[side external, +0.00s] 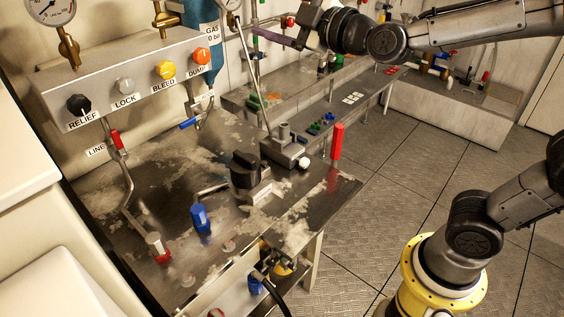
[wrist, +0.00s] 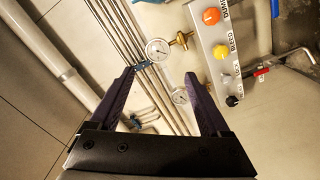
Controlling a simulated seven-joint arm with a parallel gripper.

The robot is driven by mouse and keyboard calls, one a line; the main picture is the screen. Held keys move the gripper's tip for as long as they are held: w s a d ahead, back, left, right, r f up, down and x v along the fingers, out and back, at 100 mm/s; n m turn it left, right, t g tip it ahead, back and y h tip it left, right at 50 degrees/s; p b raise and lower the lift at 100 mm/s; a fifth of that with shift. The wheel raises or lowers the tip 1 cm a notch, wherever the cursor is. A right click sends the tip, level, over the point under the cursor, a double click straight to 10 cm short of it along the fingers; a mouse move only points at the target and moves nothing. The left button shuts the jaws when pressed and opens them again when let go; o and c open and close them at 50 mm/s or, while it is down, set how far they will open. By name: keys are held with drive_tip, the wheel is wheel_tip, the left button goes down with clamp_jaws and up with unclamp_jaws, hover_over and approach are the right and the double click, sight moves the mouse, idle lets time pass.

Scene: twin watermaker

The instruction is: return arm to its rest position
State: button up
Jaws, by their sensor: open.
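My gripper (side external: 280,36) is at the top of the side external view, high above the metal bench and well clear of its surface. The arm reaches in from the upper right, bent back over its yellow base ring at the lower right. In the wrist view my gripper (wrist: 161,73) shows two dark purple fingers spread apart with nothing held between them. Beyond the fingers are wall pipes and a pressure gauge (wrist: 158,50), with no contact visible.
The valve panel (side external: 130,82) with black, grey, yellow and orange knobs is at upper left. The bench (side external: 150,200) carries a black knob (side external: 245,168), a blue valve (side external: 201,217), a red-handled valve (side external: 157,246) and an upright lever (side external: 258,95). Tiled floor (side external: 395,190) is open on the right.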

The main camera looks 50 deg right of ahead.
drive_tip(key=s+d+f+m+g, duration=0.1)
drive_tip(key=s+f+m+g, duration=0.4)
drive_tip(key=s+f, duration=0.4)
drive_tip(key=s+d+f+m+g, duration=0.2)
drive_tip(key=s+f+m+g, duration=0.4)
drive_tip(key=s, duration=1.1)
wheel_tip(320, 180, down, 4)
drive_tip(key=shift+s+d+m+g, duration=0.15)
drive_tip(key=shift+s+m+g, duration=0.15)
drive_tip(key=shift+g, duration=0.5)
